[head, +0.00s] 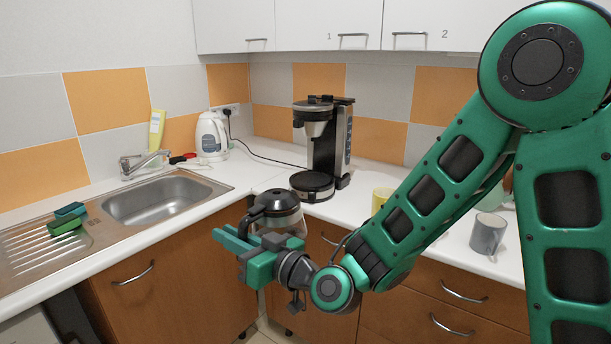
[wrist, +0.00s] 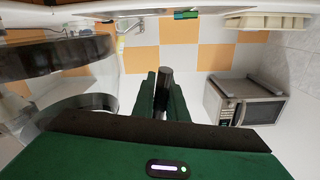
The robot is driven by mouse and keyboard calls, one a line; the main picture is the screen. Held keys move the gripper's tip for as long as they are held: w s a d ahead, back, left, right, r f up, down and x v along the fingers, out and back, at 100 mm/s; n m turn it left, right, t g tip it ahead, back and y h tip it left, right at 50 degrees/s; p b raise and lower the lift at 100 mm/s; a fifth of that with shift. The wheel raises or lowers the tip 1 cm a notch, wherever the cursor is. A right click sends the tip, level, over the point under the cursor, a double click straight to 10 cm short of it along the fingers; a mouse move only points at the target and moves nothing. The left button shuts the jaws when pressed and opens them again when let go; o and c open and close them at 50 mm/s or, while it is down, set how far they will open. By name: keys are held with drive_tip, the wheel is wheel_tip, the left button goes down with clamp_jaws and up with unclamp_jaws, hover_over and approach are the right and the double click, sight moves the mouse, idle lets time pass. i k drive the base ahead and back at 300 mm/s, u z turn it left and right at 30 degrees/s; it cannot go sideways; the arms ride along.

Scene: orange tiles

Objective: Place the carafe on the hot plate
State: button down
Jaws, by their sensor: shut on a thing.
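The carafe (head: 284,214), with a dark lid and clear glass body, is held in the air in front of the counter edge, roughly upright. My gripper (head: 234,241) is shut on its dark handle; in the wrist view the gripper (wrist: 167,96) shows a dark handle end between its two fingers. The coffee maker (head: 322,140) stands on the counter against the back wall. Its round black hot plate (head: 312,184) is bare, behind and to the right of the carafe. My fingers hide part of the carafe's lower side.
A sink (head: 160,198) and a green sponge (head: 66,222) lie to the left. A white kettle (head: 211,137) stands in the back corner. A yellow mug (head: 381,199) and a grey mug (head: 488,233) are right of the coffee maker. Counter in front of the hot plate is clear.

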sight(307, 181)
drive_tip(key=z, duration=0.05)
drive_tip(key=i, duration=0.95)
